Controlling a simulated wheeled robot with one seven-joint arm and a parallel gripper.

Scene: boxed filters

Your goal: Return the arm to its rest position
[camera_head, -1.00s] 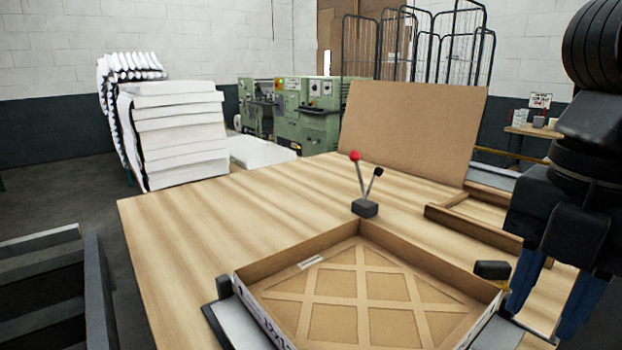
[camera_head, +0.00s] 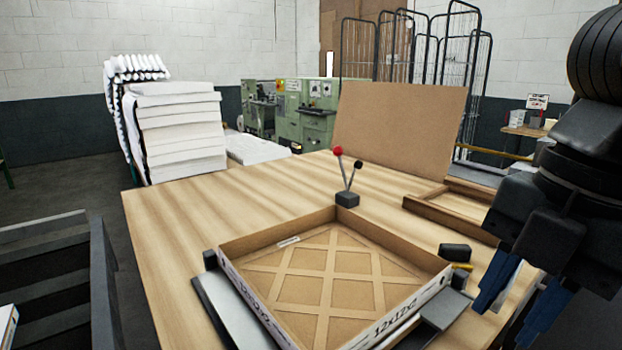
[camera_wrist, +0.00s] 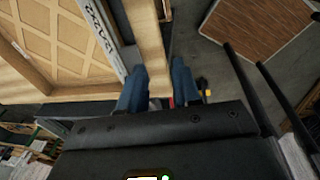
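My gripper (camera_head: 505,325) is at the lower right of the head view, fingers pointing down, beside the table's right edge. In the wrist view, its two blue fingers (camera_wrist: 159,68) are apart with nothing held between them. The open cardboard box (camera_head: 403,316) with a lattice-faced filter (camera_head: 330,280) inside sits at the table's front, left of my gripper and apart from it. The box's lattice also shows at the upper left of the wrist view (camera_wrist: 62,40).
The wooden table (camera_head: 200,220) carries a red-and-black lever unit (camera_head: 347,199), an upright brown board (camera_head: 400,130) and a shallow wooden frame (camera_head: 425,208). A dark crate (camera_head: 100,270) stands at left. White stacks (camera_head: 180,135) and green machines (camera_head: 318,112) are behind.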

